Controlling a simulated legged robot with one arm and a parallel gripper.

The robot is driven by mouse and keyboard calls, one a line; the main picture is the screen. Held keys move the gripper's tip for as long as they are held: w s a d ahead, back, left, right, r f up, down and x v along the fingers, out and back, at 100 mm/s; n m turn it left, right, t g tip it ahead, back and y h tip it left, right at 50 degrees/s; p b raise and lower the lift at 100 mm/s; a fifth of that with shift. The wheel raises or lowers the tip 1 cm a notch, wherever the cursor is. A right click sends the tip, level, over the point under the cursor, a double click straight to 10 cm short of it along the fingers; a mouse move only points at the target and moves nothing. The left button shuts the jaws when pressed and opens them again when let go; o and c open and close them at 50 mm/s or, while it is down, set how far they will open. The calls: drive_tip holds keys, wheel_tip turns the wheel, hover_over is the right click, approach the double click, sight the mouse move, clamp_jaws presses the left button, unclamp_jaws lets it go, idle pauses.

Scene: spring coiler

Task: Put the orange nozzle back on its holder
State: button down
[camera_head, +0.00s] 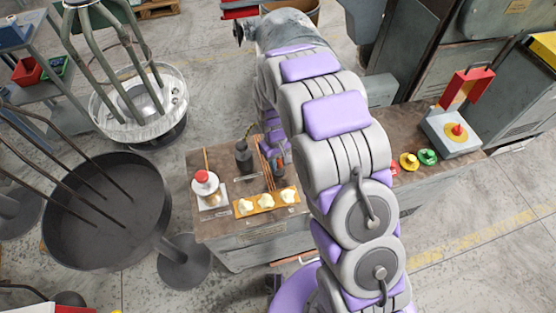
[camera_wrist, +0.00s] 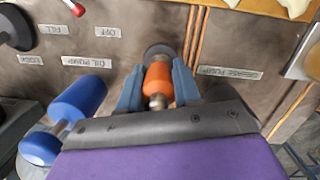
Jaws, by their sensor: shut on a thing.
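The orange nozzle (camera_wrist: 158,77) is in the wrist view, between the two blue-grey fingers of my gripper (camera_wrist: 157,88). My gripper is shut on it. A round grey disc (camera_wrist: 159,52) lies just beyond the nozzle's far end, in line with it. I cannot tell whether the nozzle touches the disc or whether the disc is its holder.
A blue-handled part (camera_wrist: 78,98) is close left of my gripper in the wrist view. Copper-coloured rods (camera_wrist: 193,35) run at right. The bench carries a black bottle (camera_head: 243,157), an orange tray (camera_head: 249,208) and a red-topped device (camera_head: 203,178). Coloured buttons (camera_head: 409,161) are at right.

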drive_tip(key=shift+f, duration=0.3)
drive_tip(key=c, duration=0.7)
unclamp_jaws()
wheel_tip(320, 180, up, 30)
drive_tip(key=w+a+p, duration=0.1)
drive_tip(key=p, duration=0.8)
drive_tip(key=shift+w+a, duration=0.2)
drive_tip(key=shift+w, duration=0.15)
drive_tip(key=shift+r, duration=0.1)
idle(0.6)
